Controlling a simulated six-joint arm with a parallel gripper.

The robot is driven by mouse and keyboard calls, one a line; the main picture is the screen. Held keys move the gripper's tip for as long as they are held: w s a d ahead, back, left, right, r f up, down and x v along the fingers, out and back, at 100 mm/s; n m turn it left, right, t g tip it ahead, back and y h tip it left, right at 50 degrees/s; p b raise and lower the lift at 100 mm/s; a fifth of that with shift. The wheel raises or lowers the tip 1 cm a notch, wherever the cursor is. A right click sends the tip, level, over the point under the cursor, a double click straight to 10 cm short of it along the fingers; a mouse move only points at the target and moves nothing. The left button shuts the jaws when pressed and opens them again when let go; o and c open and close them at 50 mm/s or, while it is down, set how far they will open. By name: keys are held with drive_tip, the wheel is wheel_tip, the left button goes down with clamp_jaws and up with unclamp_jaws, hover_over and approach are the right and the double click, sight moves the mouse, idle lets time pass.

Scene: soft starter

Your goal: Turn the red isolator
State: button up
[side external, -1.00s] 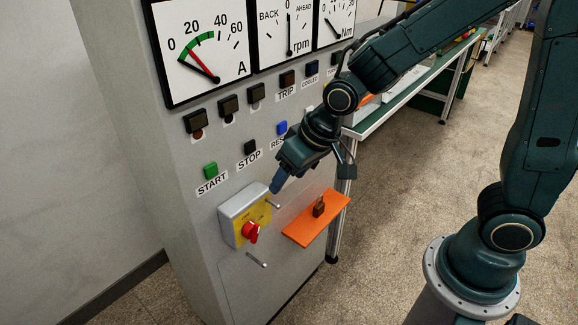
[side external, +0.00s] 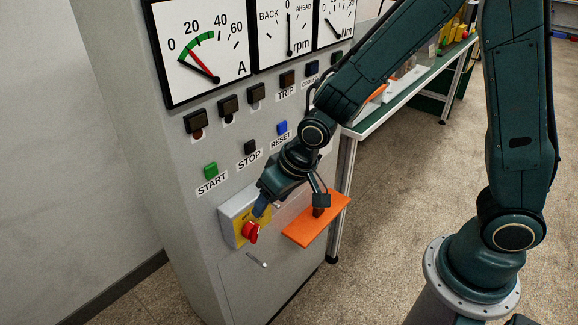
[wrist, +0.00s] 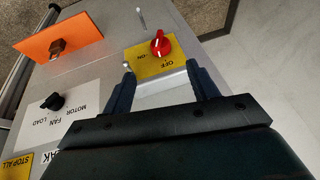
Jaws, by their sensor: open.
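The red isolator (side external: 250,231) is a red rotary knob on a yellow plate on a light grey box low on the cabinet front. In the wrist view the red knob (wrist: 160,44) stands just beyond my fingertips, with OFF and ON lettering on the yellow plate (wrist: 147,68). My gripper (side external: 262,206) is close above the knob in the side view, in front of the isolator box. In the wrist view my gripper (wrist: 160,72) has its two blue fingers apart, with nothing between them. The fingers do not touch the knob there.
An orange shelf (side external: 300,233) with a small padlock-like object (wrist: 57,46) juts out right of the isolator. A metal handle (side external: 257,260) is below. START (side external: 210,170), STOP (side external: 250,147) and RESET (side external: 282,128) buttons are above. A black MOTOR/FAN LOAD knob (wrist: 52,101) is nearby.

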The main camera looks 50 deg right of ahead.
sight(256, 227)
drive_tip(key=shift+x, duration=6.2)
drive_tip(key=shift+s, duration=0.1)
drive_tip(key=c, duration=1)
